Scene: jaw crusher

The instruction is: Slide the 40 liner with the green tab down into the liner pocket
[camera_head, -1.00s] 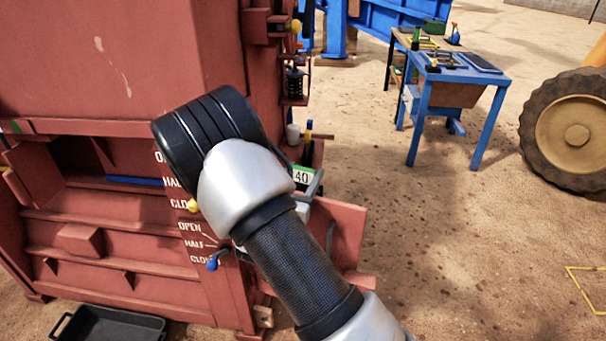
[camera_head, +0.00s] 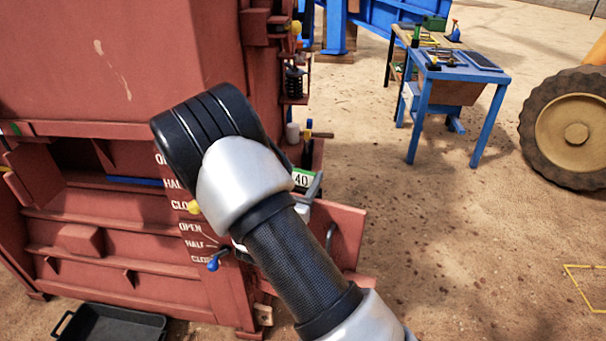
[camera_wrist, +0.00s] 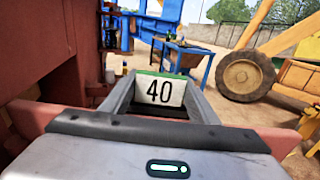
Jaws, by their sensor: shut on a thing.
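The 40 liner (camera_wrist: 160,90) shows its white face, with a black 40 and a green strip along its top edge. In the wrist view it is straight ahead, between the grey fingers of my gripper (camera_wrist: 158,100). My gripper is shut on it. In the head view the 40 face (camera_head: 302,180) peeks out past my wrist, beside a grey finger of my gripper (camera_head: 314,190), at the right side of the red crusher (camera_head: 120,60). My arm hides most of the liner there. I cannot clearly make out the liner pocket or how deep the liner sits.
A red ledge (camera_head: 347,235) juts out below right of the liner. A blue lever (camera_head: 214,262) and yellow knob (camera_head: 194,207) are left of my arm. A black tray (camera_head: 108,326) lies on the ground. A blue table (camera_head: 462,75) and large wheel (camera_head: 570,130) stand farther off across open sand.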

